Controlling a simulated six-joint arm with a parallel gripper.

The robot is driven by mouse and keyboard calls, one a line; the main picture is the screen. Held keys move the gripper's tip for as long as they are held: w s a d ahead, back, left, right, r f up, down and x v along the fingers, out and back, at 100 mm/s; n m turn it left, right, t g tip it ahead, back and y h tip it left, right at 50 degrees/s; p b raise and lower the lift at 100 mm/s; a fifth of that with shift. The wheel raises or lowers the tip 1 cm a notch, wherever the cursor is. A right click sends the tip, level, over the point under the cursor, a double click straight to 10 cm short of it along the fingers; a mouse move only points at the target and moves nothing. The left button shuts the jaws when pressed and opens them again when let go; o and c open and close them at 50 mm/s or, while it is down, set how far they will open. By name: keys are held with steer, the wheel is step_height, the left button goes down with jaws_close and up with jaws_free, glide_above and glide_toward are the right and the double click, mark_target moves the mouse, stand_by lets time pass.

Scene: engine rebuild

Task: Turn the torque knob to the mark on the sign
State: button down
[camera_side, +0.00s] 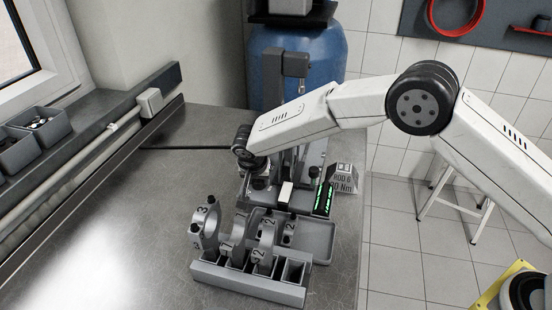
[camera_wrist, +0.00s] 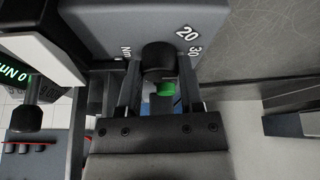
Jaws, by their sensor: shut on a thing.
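The torque knob (camera_wrist: 158,58) is dark and round, on a grey housing (camera_wrist: 105,22) printed with "Nm", "20" and "30" in the wrist view. My gripper (camera_wrist: 158,78) has one finger on each side of the knob and is shut on it. A small green piece (camera_wrist: 166,89) shows just below the knob. In the side view my gripper (camera_side: 258,172) reaches down at the grey machine, and the knob is hidden there. The sign (camera_side: 343,179) is a grey plate reading "ROD 6" and a number in Nm whose first digit I cannot read surely.
A green-lit display (camera_side: 323,199) stands beside the sign and shows in the wrist view (camera_wrist: 14,72). A grey rack (camera_side: 248,283) of numbered rod parts and a tray (camera_side: 318,240) lie in front. The bench (camera_side: 110,225) is clear at the left. A blue drum (camera_side: 330,60) stands behind.

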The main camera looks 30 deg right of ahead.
steer(key=c, duration=0.5)
jaws_free()
steer(key=shift+r, duration=0.1)
steer(key=shift+v, duration=3.9)
steer(key=shift+n+g+y, duration=0.4)
steer(key=shift+n, duration=0.3)
steer(key=s+d, duration=0.1)
steer(key=s+d+r, duration=0.1)
steer(key=d, duration=0.1)
steer(key=s+d+r, duration=0.1)
steer(key=d, duration=0.1)
steer(key=shift+s+r, duration=0.2)
steer(key=shift+s, duration=0.05)
steer(key=s+d+n, duration=0.2)
steer(key=s+d, duration=0.3)
steer(key=s, duration=0.2)
steer(key=s+d+f+n+y, duration=0.1)
steer(key=s+d+n, duration=0.1)
steer(key=s+d, duration=0.4)
steer(key=s+d+n+y, duration=0.1)
steer(key=s+d, duration=0.5)
steer(key=s, duration=0.4)
steer(key=shift+s+d+f+n, duration=0.1)
steer(key=shift+f+n, duration=0.15)
steer(key=shift+n, duration=0.15)
